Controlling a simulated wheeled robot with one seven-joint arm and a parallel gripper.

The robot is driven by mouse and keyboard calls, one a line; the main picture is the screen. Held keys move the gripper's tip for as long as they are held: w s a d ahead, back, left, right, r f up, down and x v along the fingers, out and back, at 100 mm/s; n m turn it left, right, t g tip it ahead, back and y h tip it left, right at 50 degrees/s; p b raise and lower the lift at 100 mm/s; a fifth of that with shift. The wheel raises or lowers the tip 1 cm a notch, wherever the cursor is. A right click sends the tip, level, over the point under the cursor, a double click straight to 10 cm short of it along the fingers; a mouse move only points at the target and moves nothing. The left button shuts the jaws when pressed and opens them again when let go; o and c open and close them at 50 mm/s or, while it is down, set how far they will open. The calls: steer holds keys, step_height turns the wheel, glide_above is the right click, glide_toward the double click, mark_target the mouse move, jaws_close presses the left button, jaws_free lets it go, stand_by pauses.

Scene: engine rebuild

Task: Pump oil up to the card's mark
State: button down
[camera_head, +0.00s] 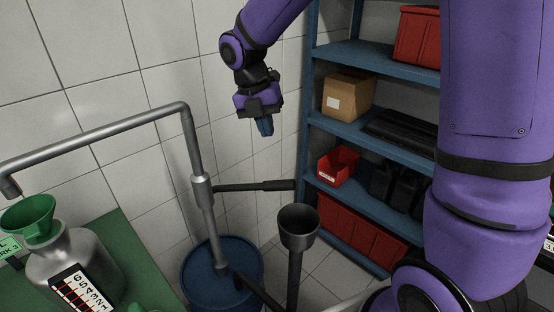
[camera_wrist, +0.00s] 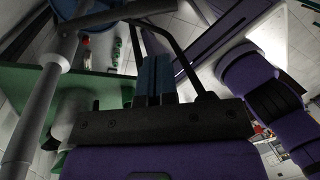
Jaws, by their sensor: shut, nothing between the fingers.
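The grey pump (camera_head: 202,190) rises from a blue drum (camera_head: 186,285). Its dark lever (camera_head: 255,186) sticks out level to the right. Its spout pipe (camera_head: 95,137) runs left and ends above a green funnel (camera_head: 30,218) in a metal jug (camera_head: 85,250). A numbered sight gauge (camera_head: 82,290) with red marks stands on the jug's front; I cannot tell the oil level. A green card (camera_head: 8,248), cut off at the left edge, reads "RK 3". My gripper (camera_head: 265,128) is shut and empty, above the lever and apart from it. Its blue fingers (camera_wrist: 154,80) are together in the wrist view.
A funnel-topped grey post (camera_head: 298,228) stands right of the pump, close below the lever's end. A blue shelf rack (camera_head: 375,55) with red bins and a cardboard box (camera_head: 347,93) is behind it. A green bench top (camera_head: 125,245) bears the jug. A tiled wall closes the back.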

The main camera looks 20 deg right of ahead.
mark_target(282, 181)
steer(key=x, duration=1.3)
steer(key=shift+s+f, duration=0.1)
steer(key=shift+f, duration=0.3)
